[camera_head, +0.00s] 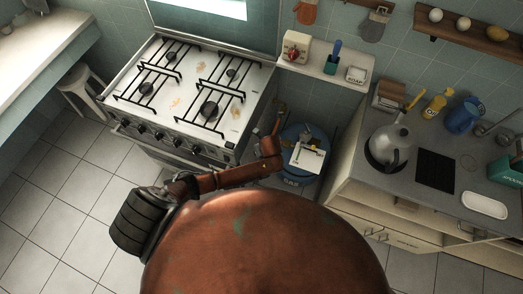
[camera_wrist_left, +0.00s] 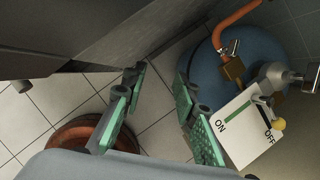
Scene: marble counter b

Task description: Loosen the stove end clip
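The stove (camera_head: 190,140) stands at the left of the head view, its dark side panel (camera_wrist_left: 70,40) filling the upper left of the wrist view. My left gripper (camera_wrist_left: 158,92) is open and empty beside this panel, with green pads apart over the floor tiles. In the head view it is hard to make out beyond my arm's end. An orange hose (camera_wrist_left: 236,22) runs to a brass fitting (camera_wrist_left: 232,70) by the blue gas cylinder (camera_wrist_left: 258,48). A small metal clip (camera_wrist_left: 233,47) sits around this hose near the fitting. I cannot make out a clip at the stove end. My right gripper is not in view.
The cylinder (camera_head: 291,135) stands between stove and counter (camera_head: 345,190), under a white ON/OFF plate (camera_wrist_left: 232,125). A small shelf (camera_head: 325,66) is above it. A kettle (camera_head: 390,145) stands on the counter. The tiled floor (camera_head: 50,180) at left is free.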

